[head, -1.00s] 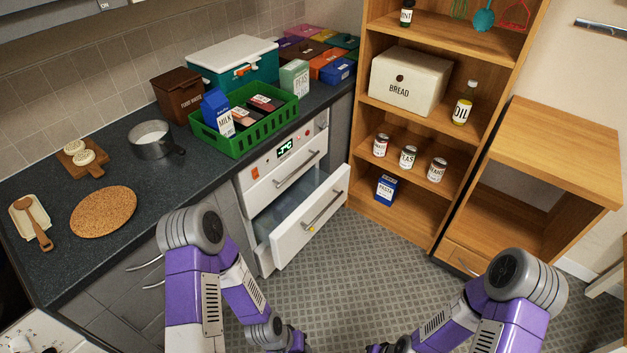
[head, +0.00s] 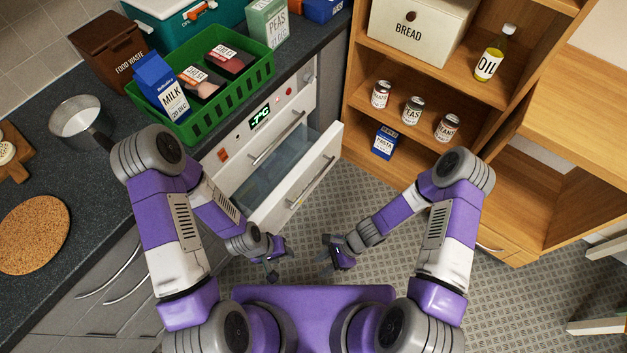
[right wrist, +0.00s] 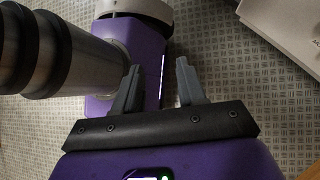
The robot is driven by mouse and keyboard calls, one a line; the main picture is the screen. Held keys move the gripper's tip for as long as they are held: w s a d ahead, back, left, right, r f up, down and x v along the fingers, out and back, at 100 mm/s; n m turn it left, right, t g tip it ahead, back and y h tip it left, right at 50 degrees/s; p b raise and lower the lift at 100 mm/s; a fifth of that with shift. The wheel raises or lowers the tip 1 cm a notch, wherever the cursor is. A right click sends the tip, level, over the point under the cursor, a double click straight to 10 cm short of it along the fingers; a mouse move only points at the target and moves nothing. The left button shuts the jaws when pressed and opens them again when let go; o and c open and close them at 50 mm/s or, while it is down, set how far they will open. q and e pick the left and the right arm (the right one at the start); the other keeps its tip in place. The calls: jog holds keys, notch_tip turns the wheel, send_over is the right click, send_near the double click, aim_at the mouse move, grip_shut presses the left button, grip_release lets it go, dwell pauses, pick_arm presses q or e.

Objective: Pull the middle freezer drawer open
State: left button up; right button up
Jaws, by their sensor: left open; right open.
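The white freezer is built in under the counter, with a lit display (head: 260,116) on its upper panel. The upper drawer (head: 262,142) is shut, with a bar handle (head: 278,145). The drawer below it (head: 318,160) stands pulled out, showing its inside, with a bar handle (head: 311,182) on its front. Anything lower is hidden by my left arm and the drawer. My left gripper (head: 281,262) is open and empty, below and apart from the open drawer's front. My right gripper (head: 326,262) is open and empty above the floor; its spread fingers show in the right wrist view (right wrist: 156,84).
A green basket (head: 208,125) with a milk carton and packages stands on the counter above the freezer. A wooden shelf (head: 400,162) with cans stands right of the drawer. A wooden cabinet (head: 520,215) is farther right. Tiled floor (head: 370,195) is clear between them.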

jog(key=w+a+f+m+t+y, duration=0.1)
jog(key=w+a+m+t+y, duration=0.1)
jog(key=w+a+m+y, duration=0.45)
jog(key=m+t+h+b, duration=0.3)
jog(key=m+t+h, duration=0.3)
jog(key=m+t, duration=1.35)
send_near(314, 180)
notch_tip(314, 180, up, 3)
jog(key=w+m+g, duration=0.2)
jog(key=m+g, duration=0.3)
jog(key=shift+t, duration=0.25)
jog(key=b+x, duration=0.1)
jog(key=x, duration=0.4)
jog(key=b+x, duration=0.1)
jog(key=x, duration=0.2)
jog(key=shift+w+f+b, duration=0.15)
jog(key=shift+f+b, duration=0.15)
jog(key=shift+b, duration=0.05)
grip_shut()
